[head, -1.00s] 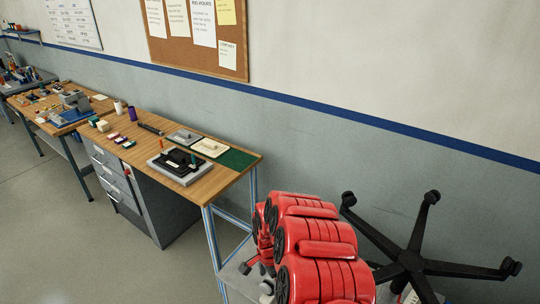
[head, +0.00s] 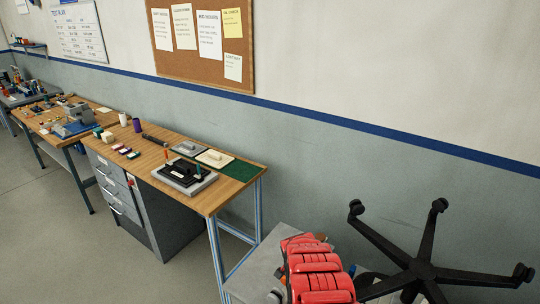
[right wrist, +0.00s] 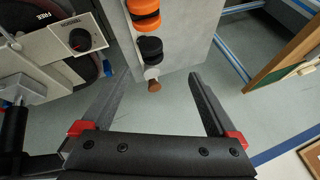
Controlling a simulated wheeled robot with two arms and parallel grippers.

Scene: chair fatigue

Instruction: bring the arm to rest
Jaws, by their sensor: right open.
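My right gripper (right wrist: 159,76) shows in the right wrist view, open, with nothing between its dark fingers. Its fingertips point towards the end of a pale grey surface (right wrist: 187,35). A brown knob (right wrist: 154,85) shows in line with the gap between the fingers; I cannot tell how far off it is. In the head view my red segmented arm (head: 318,275) shows at the bottom, in front of the grey stand (head: 255,266). Its gripper is hidden there. My left gripper is not in view.
A grey panel with a black dial (right wrist: 80,40) is at left. In the head view a black chair base (head: 425,270) stands right, and a wooden workbench (head: 212,200) with fixtures stands left.

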